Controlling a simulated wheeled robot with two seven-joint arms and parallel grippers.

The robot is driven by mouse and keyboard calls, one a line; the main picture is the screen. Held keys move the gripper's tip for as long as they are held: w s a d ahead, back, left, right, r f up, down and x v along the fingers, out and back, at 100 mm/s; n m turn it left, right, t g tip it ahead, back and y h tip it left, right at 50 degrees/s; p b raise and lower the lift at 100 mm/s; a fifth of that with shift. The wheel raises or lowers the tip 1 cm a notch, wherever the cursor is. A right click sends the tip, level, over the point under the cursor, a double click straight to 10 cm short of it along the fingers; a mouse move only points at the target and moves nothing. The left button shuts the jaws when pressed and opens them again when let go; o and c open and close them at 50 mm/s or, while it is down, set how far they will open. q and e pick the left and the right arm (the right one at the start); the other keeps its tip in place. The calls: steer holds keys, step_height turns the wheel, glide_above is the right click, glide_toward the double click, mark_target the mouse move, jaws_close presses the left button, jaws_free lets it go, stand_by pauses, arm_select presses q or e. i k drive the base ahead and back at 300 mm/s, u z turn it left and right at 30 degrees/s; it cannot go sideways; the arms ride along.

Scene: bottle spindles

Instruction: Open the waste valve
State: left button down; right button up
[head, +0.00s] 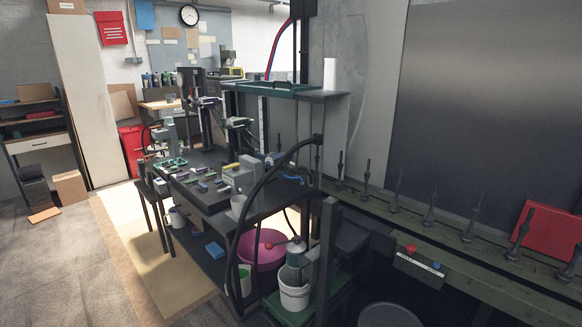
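A white bucket (294,291) stands just below the fitting on a green stand. I cannot tell the position of the valve inside. A dark post partly hides the right side of this area. Neither of my grippers shows in the head view.
A dark workbench (215,203) carries small parts and machines. A magenta tub (262,256) stands behind the lever. A black hose (262,185) arches down at the bench's near end. A conveyor with spindles (430,207) runs along the right. Floor at left is open.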

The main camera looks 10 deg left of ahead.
mark_target(235, 166)
steer(key=z, duration=0.4)
steer(key=i, duration=1.2)
steer(key=u, duration=0.35)
